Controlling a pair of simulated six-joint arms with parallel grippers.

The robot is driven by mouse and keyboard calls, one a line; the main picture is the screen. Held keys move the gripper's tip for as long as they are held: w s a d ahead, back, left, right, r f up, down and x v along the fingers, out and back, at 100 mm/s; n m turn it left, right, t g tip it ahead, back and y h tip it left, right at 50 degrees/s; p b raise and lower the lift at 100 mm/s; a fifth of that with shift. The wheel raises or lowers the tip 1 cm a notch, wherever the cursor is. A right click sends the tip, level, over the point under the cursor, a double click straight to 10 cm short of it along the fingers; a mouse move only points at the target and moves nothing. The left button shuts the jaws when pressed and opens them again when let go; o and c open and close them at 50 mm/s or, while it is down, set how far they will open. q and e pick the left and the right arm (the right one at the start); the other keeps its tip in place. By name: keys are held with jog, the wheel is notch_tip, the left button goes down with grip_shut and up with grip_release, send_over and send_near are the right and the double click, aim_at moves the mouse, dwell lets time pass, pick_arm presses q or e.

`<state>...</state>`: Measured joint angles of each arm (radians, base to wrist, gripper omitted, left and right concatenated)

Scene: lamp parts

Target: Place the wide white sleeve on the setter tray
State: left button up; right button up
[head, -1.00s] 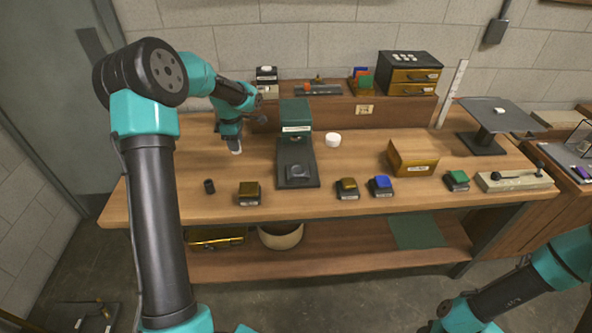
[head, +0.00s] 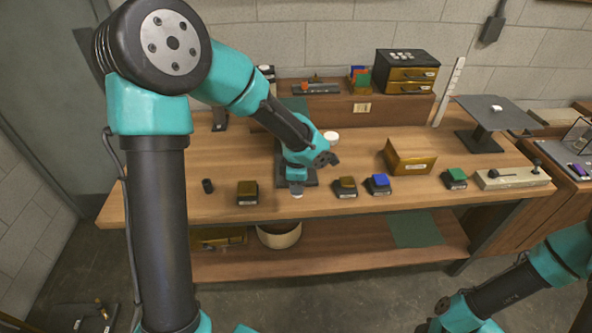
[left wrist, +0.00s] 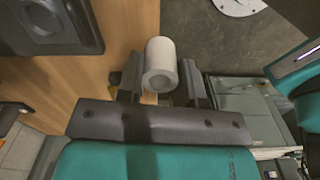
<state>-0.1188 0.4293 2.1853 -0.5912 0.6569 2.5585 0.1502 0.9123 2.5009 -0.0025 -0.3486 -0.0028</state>
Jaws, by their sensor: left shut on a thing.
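My left gripper (head: 297,188) is over the front middle of the bench, in front of the black base of the green press. In the left wrist view its fingers (left wrist: 161,88) are shut on a white hollow sleeve (left wrist: 160,60), one open end facing the camera. The sleeve's lower end shows as a small pale spot below the gripper in the head view (head: 297,195). I cannot tell whether this plate is the setter tray. My right gripper is out of view.
A white round piece (head: 331,136) lies behind my left gripper. Gold-topped (head: 345,187), blue-topped (head: 378,184) and green-topped (head: 455,178) blocks line the bench front. A gold box (head: 409,158) stands behind them. The press base (left wrist: 50,22) is close to my gripper.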

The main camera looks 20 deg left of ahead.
pick_arm(q)
jog(key=w+a, duration=0.2)
jog(key=w, duration=0.2)
jog(key=w+a+f, duration=0.1)
jog(key=w+a, duration=0.1)
jog(key=w, duration=0.3)
jog(key=w+a, duration=0.3)
jog(key=w, duration=0.2)
jog(key=shift+f, duration=0.2)
jog(key=shift+w+a, duration=0.1)
jog(key=shift+w, duration=0.15)
jog(key=shift+f, duration=1.8)
jog(key=shift+f, duration=0.1)
jog(key=o, duration=0.9)
